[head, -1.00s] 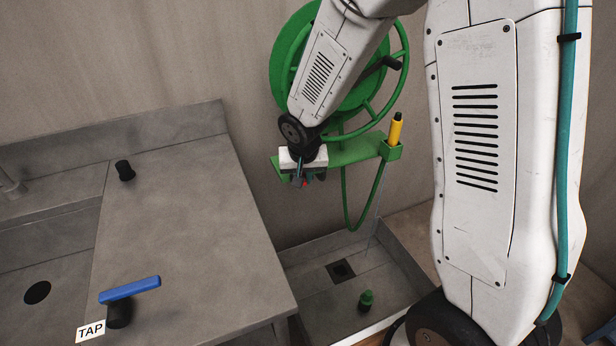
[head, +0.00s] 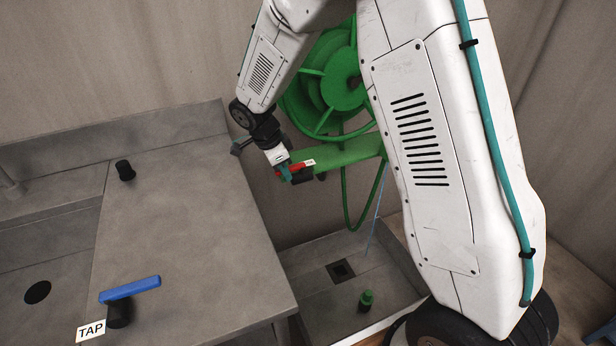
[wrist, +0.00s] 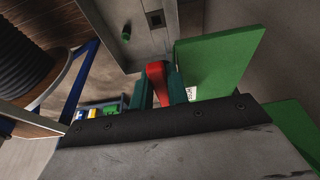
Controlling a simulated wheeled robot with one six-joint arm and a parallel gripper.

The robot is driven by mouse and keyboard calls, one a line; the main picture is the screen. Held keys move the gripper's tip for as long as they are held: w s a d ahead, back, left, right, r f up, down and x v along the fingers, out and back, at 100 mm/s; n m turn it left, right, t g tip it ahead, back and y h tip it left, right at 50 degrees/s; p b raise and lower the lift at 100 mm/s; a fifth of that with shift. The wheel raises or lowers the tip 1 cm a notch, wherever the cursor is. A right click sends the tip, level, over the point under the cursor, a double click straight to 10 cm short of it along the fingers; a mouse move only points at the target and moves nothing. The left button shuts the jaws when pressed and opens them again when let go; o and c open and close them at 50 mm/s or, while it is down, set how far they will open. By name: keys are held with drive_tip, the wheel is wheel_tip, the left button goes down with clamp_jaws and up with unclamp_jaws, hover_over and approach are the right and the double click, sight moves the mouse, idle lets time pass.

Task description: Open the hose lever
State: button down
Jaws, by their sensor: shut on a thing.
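The red hose lever (head: 298,167) is on the front edge of the green bracket (head: 340,154), by a small white label (head: 310,162). It points left and toward me. My gripper (head: 283,171) is shut on it. In the wrist view the red lever (wrist: 157,72) lies between my teal fingertips (wrist: 158,88). The green hose reel (head: 325,85) is above the bracket, partly behind my arm. A thin pale blue line (head: 376,210), looking like water, runs down from the bracket's right end; the nozzle is hidden behind my arm.
A grey counter with a sink is at left. It carries a blue lever (head: 130,289) marked TAP (head: 91,331) and a black knob (head: 125,170). A walled floor basin (head: 320,290) below the bracket has a drain and a small green-capped item (head: 366,300).

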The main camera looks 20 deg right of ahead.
drive_tip(key=c, duration=1.3)
unclamp_jaws()
drive_tip(key=shift+d+v, duration=0.15)
drive_tip(key=shift+v, duration=1)
drive_tip(key=shift+d+v, duration=0.2)
drive_tip(key=shift+v, duration=0.95)
drive_tip(key=shift+d+v, duration=0.15)
drive_tip(key=shift+v, duration=1)
drive_tip(key=shift+r, duration=0.15)
drive_tip(key=shift+v, duration=3.9)
